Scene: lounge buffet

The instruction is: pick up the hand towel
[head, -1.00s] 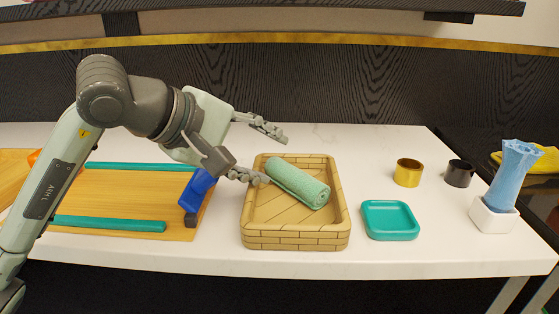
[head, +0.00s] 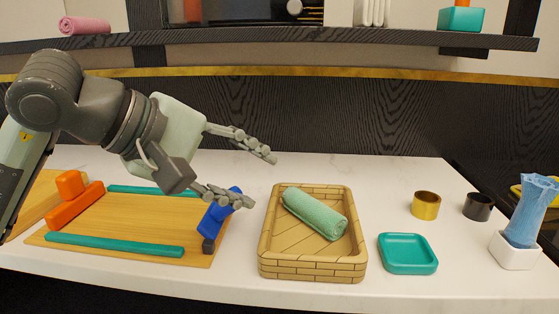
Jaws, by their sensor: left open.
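A rolled green hand towel (head: 315,213) lies in a light wooden, brick-patterned tray (head: 312,271) on the white counter. My left gripper (head: 262,180) is open and empty, to the left of the towel and apart from it. Its upper finger reaches toward the back of the tray. Its lower finger is over the blue object on the wooden board. My right gripper is not in view.
A wooden board (head: 120,218) with teal bars, an orange block piece (head: 74,205) and a blue object (head: 219,217) lies left. A teal dish (head: 408,253), gold ring (head: 426,205), black ring (head: 478,206) and blue cloth in a white holder (head: 515,250) stand right. A shelf runs above.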

